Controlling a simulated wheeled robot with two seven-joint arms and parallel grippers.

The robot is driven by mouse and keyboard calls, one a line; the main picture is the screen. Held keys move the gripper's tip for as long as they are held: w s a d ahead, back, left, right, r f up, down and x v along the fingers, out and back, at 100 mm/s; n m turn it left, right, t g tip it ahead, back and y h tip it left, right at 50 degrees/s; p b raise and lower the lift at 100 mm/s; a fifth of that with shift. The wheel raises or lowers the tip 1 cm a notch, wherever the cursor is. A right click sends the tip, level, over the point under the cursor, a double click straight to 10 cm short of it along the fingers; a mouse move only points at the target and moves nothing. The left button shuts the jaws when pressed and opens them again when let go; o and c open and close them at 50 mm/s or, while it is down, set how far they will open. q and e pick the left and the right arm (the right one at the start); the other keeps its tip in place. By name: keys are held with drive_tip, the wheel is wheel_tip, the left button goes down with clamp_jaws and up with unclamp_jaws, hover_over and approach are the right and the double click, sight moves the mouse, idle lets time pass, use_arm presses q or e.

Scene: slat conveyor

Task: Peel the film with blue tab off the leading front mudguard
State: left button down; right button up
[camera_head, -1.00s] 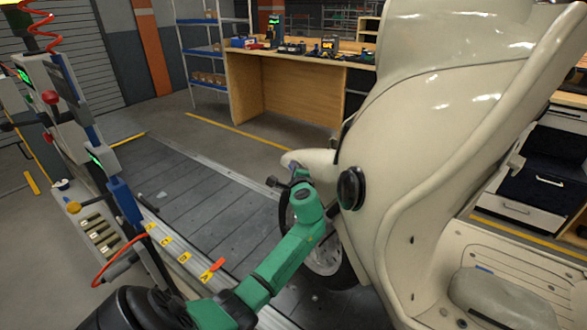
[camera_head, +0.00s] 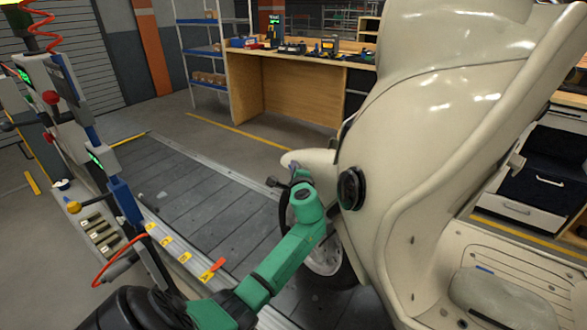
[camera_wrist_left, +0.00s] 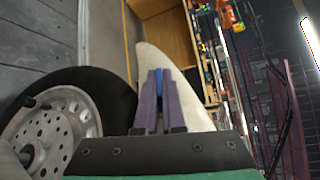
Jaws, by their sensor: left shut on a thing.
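The cream front mudguard (camera_head: 314,160) of the scooter sticks out over the front wheel in the head view. In the left wrist view the mudguard (camera_wrist_left: 196,104) is a pale pointed shape behind the fingers. My left gripper (camera_head: 293,167) is at the mudguard's near side. In the left wrist view its purple fingers (camera_wrist_left: 159,76) are shut on the blue tab (camera_wrist_left: 158,88), which shows as a narrow strip between them. The clear film cannot be made out against the mudguard. My right gripper is not in view.
The front wheel (camera_wrist_left: 65,118) is close beside the left gripper. The scooter's large cream body (camera_head: 420,130) fills the right. A control post (camera_head: 112,180) stands at the left. A workbench (camera_head: 290,95) stands behind.

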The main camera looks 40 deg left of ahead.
use_arm(q)
drive_tip(key=s+r+p, duration=0.3)
drive_tip(key=s+p, duration=0.3)
drive_tip(key=s, duration=0.1)
drive_tip(key=shift+s+r+p, duration=0.15)
drive_tip(key=shift+r+p, duration=0.05)
drive_tip(key=shift+p, duration=0.1)
drive_tip(key=shift+d, duration=0.1)
drive_tip(key=s+r+p, duration=0.3)
drive_tip(key=s+p, duration=0.1)
drive_tip(key=s, duration=0.3)
drive_tip(key=shift+d+r+p, duration=0.15)
drive_tip(key=shift+r+p, duration=0.05)
drive_tip(key=shift+p, duration=0.2)
drive_tip(key=shift+s, duration=0.1)
